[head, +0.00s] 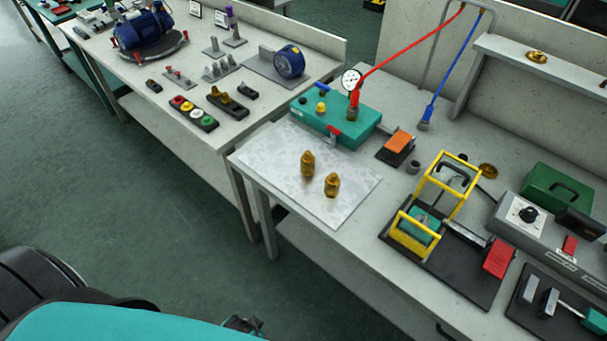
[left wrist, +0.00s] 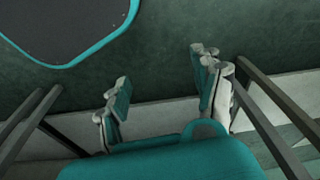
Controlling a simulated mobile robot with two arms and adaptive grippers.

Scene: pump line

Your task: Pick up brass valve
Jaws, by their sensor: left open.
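Two brass valves stand upright, close together, on a pale speckled mat (head: 265,160) on the near workbench in the head view. One brass valve (head: 307,164) is farther back and to the left; the other brass valve (head: 332,184) is nearer and to the right. My left gripper (left wrist: 164,82) is open and empty in the left wrist view, over the dark green floor and a pale bench edge. No brass valve shows in that view. My right gripper is not seen.
A teal pump box (head: 335,120) with a gauge (head: 351,80) and red hose (head: 410,42) stands behind the mat. A yellow-framed fixture (head: 445,185) and an orange pedal (head: 398,142) are to the right. Another bench (head: 185,95) stands left. The floor (head: 130,210) in front is clear.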

